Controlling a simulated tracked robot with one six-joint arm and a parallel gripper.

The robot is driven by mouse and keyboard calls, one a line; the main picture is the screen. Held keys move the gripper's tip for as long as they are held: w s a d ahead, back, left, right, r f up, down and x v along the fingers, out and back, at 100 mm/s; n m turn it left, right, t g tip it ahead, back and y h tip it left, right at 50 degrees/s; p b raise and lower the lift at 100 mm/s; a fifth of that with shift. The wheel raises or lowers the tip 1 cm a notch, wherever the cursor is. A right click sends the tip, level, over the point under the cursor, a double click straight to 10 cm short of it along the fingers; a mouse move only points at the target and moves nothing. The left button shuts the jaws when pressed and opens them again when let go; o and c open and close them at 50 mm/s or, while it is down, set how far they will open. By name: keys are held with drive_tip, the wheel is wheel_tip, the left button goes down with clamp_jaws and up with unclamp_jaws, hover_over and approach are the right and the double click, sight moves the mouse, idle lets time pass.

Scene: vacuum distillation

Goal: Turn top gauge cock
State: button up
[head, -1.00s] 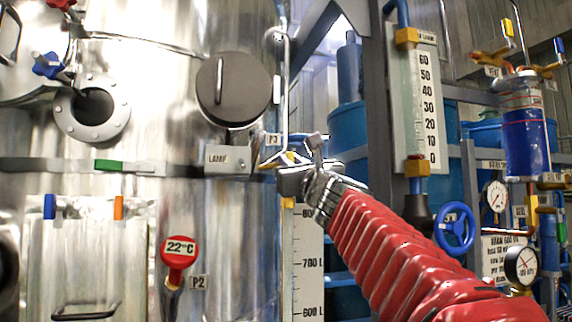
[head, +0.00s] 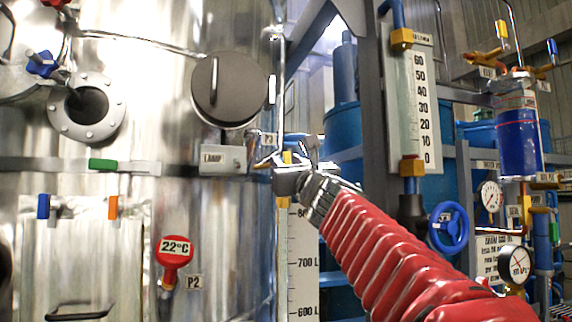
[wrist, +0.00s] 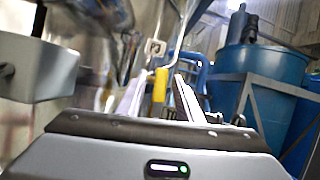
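The top gauge cock has a yellow handle (head: 287,157) at the right edge of the steel tank, just above the litre scale (head: 303,262). In the wrist view the yellow handle (wrist: 160,85) stands upright between my two fingers. My gripper (head: 285,166) is at the cock in the head view and hides much of it. In the wrist view my gripper (wrist: 158,98) is open, with gaps visible beside the handle. Whether a finger touches the handle cannot be told.
A grey lamp box (head: 223,160) sits on the tank just left of my gripper; a grey box (wrist: 38,66) is close at left in the wrist view. A frame post (head: 375,130) and blue barrels (head: 345,135) stand to the right. A thin pipe rises above the cock.

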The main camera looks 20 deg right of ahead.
drive_tip(key=shift+s, duration=0.15)
drive_tip(key=shift+s+f, duration=0.1)
drive_tip(key=shift+s, duration=0.35)
drive_tip(key=v, duration=1.2)
drive_tip(key=shift+s+f, duration=0.25)
drive_tip(key=shift+f, duration=0.05)
idle(0.3)
